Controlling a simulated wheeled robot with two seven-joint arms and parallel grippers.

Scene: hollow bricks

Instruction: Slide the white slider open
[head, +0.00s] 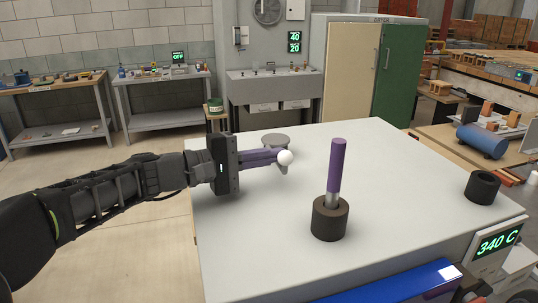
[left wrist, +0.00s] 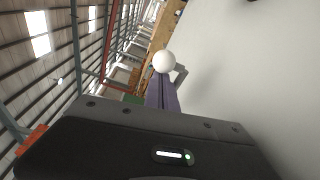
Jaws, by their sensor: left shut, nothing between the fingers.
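A white ball-shaped knob (head: 285,158) shows at the fingertips of my left gripper (head: 279,157), above the pale table top. I cannot tell whether it is the white slider, and no slider track is clear. A small grey piece shows just below the knob. My left gripper is shut, its purple fingers together with nothing between them. In the left wrist view the white knob (left wrist: 163,62) sits just beyond the purple fingers (left wrist: 162,93); whether they touch it I cannot tell. My right gripper is out of view.
On the pale table (head: 400,165) a purple rod (head: 337,165) stands in a dark hollow cylinder (head: 330,218). Another dark hollow cylinder (head: 482,187) is at the right. A grey disc (head: 276,142) is behind my gripper. A 340 C display (head: 497,241) is at the front right.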

